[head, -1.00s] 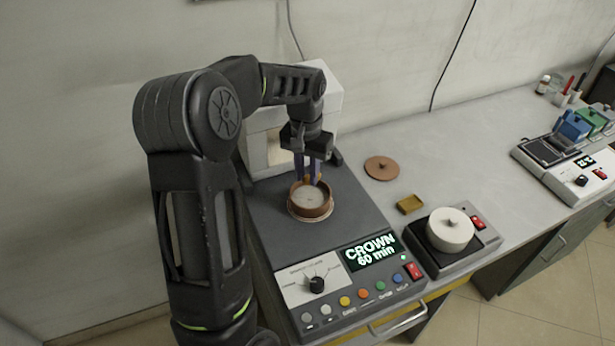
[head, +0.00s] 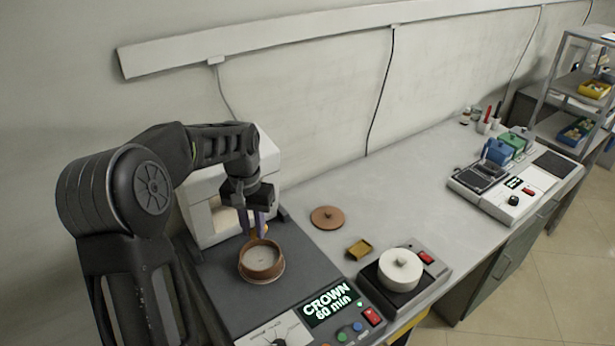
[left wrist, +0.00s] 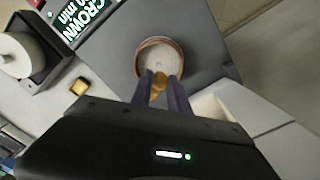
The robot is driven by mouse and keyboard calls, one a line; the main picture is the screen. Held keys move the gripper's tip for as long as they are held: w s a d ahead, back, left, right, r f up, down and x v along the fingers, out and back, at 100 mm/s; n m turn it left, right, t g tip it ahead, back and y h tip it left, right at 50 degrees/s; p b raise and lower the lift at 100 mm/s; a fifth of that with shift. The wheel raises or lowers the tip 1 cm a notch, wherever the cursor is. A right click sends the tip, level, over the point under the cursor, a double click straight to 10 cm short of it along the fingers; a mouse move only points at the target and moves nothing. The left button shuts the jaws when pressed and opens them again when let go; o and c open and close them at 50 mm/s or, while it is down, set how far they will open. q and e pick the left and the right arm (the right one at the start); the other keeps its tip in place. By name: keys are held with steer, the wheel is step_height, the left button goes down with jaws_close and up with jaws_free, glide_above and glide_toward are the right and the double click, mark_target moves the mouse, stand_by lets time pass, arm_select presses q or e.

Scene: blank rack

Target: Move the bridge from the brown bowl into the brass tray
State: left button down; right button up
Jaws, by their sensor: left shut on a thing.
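The brown bowl (head: 262,273) stands on the dark top of the furnace unit; its inside looks pale. My left gripper (head: 259,232) points down at the bowl's back edge. It is shut on a small golden piece, apparently the bridge, which shows between the fingertips in the left wrist view (left wrist: 158,82). The fingers partly hide the bridge, and I cannot tell whether it clears the rim. The bowl also shows in the left wrist view (left wrist: 178,58), just beyond the fingertips. The small brass tray (head: 358,250) lies on the bench right of the furnace. My right gripper is out of view.
A brown lid (head: 327,217) lies on the bench behind the tray. A white round pot (head: 400,268) on a dark device stands right of the tray. The white furnace housing (head: 265,160) is close behind my gripper.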

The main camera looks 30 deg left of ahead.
arm_select(q)
steer(key=shift+n, duration=0.3)
steer(key=w+d+f+m+b, duration=0.1)
steer(key=w+d+f, duration=0.1)
steer(key=d, duration=0.9)
steer(key=w+d+f+m+b, duration=0.2)
steer(key=w+d, duration=0.1)
steer(key=d, duration=0.7)
steer(key=shift+d, duration=0.4)
steer(key=shift+d+f, duration=0.1)
